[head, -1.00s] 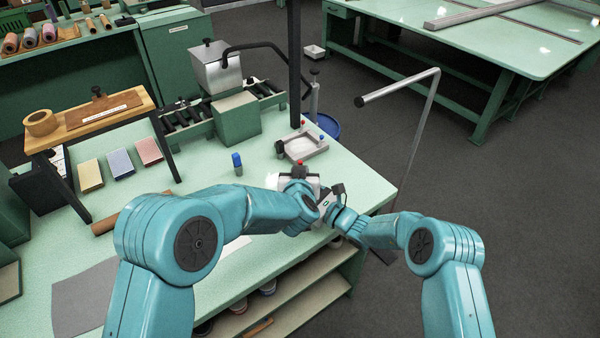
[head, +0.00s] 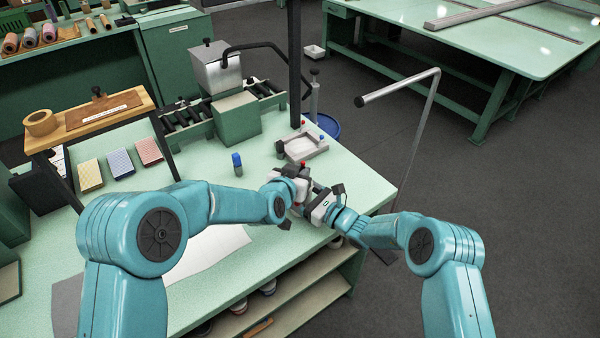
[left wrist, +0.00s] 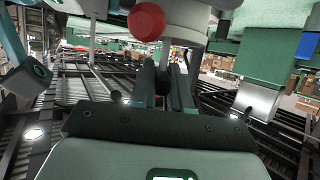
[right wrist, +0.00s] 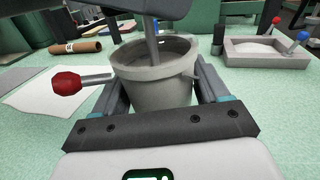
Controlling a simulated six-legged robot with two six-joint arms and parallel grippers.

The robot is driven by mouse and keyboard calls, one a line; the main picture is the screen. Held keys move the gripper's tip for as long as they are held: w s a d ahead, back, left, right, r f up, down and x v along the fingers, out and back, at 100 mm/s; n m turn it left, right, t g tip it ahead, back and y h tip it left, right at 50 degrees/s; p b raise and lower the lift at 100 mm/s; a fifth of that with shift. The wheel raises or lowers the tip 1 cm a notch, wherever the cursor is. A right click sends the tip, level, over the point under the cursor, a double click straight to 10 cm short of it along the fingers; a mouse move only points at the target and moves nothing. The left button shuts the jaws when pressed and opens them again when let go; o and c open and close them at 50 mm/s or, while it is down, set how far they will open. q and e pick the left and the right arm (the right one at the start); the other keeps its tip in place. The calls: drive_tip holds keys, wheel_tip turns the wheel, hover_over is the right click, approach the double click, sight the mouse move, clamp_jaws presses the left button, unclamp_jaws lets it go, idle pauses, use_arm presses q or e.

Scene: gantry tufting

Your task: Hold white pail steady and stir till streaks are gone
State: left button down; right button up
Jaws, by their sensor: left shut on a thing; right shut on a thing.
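The pale grey-white pail (right wrist: 155,92) stands upright between the fingers of my right gripper (right wrist: 160,75), which is shut on it. A side handle with a dark red knob (right wrist: 66,82) sticks out to the left of the pail. A grey stirring stick (right wrist: 152,42) goes down into the pail from my left gripper (left wrist: 168,80), which is shut on it above the pail. In the head view both grippers meet over the bench and hide most of the pail. Grey contents show inside the rim; I cannot tell whether streaks are in them.
A shallow tray (head: 305,148) with red and blue knobs lies beyond the pail. A blue-capped bottle (head: 237,163) stands to the left. A white sheet (right wrist: 45,97) and a brown roll (right wrist: 75,47) lie on the green bench. A bent metal post (head: 425,120) rises at the right.

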use_arm(q)
drive_tip(key=shift+r, duration=0.1)
drive_tip(key=c, duration=1.2)
unclamp_jaws()
drive_tip(key=shift+o, duration=0.2)
drive_tip(key=v, duration=1.2)
